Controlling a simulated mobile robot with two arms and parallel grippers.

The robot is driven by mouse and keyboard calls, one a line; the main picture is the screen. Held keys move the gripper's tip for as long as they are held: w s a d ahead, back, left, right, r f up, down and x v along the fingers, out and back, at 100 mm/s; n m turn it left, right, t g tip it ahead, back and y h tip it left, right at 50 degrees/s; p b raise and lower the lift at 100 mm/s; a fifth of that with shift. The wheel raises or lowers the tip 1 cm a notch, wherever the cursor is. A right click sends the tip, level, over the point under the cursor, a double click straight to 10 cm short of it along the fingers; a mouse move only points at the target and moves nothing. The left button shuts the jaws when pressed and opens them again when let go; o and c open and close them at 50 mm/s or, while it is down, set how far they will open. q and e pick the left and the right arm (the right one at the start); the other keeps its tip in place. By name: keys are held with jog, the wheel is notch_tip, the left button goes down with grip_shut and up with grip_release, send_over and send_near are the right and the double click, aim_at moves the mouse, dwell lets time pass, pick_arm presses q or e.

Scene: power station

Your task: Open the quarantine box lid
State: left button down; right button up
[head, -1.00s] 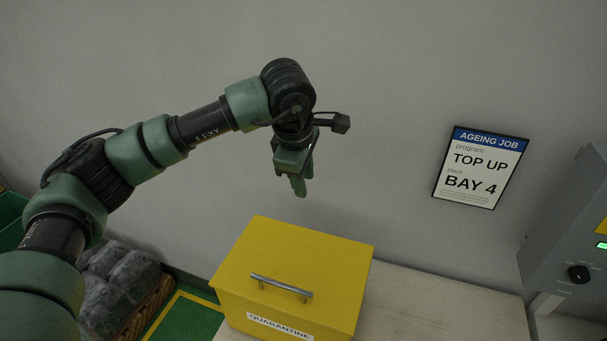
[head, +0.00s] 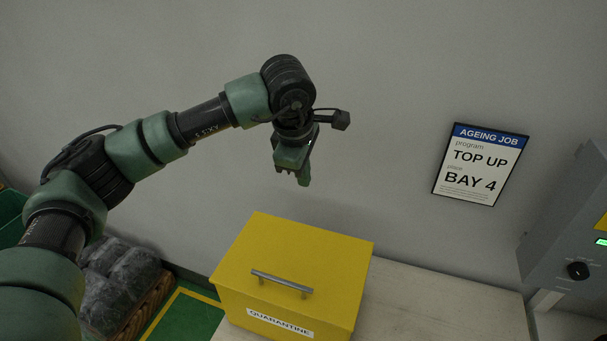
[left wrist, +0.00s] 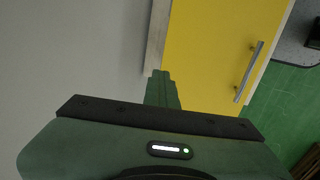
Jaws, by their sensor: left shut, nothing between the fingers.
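The yellow quarantine box (head: 300,250) stands on a pale bench at the bottom middle of the head view. Its lid is closed and has a silver bar handle (head: 282,283). A white QUARANTINE label (head: 280,322) is on its front. My left gripper (head: 304,180) points down above and behind the box, apart from it, shut and empty. In the left wrist view the shut fingers (left wrist: 161,88) show beside the yellow lid (left wrist: 205,50), with the handle (left wrist: 249,72) to the right. My right gripper is not in view.
The pale bench top (head: 440,305) is clear right of the box. A grey machine with a knob (head: 578,271) stands at the right. A wall sign (head: 480,165) reads BAY 4. Dark wrapped bundles (head: 120,280) sit on a pallet at the lower left.

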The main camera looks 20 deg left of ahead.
pick_arm(q)
jog(key=c, duration=2.1)
grip_release()
jog(key=o, duration=0.6)
jog(key=shift+b+v, duration=1.35)
jog(key=shift+v, duration=2.6)
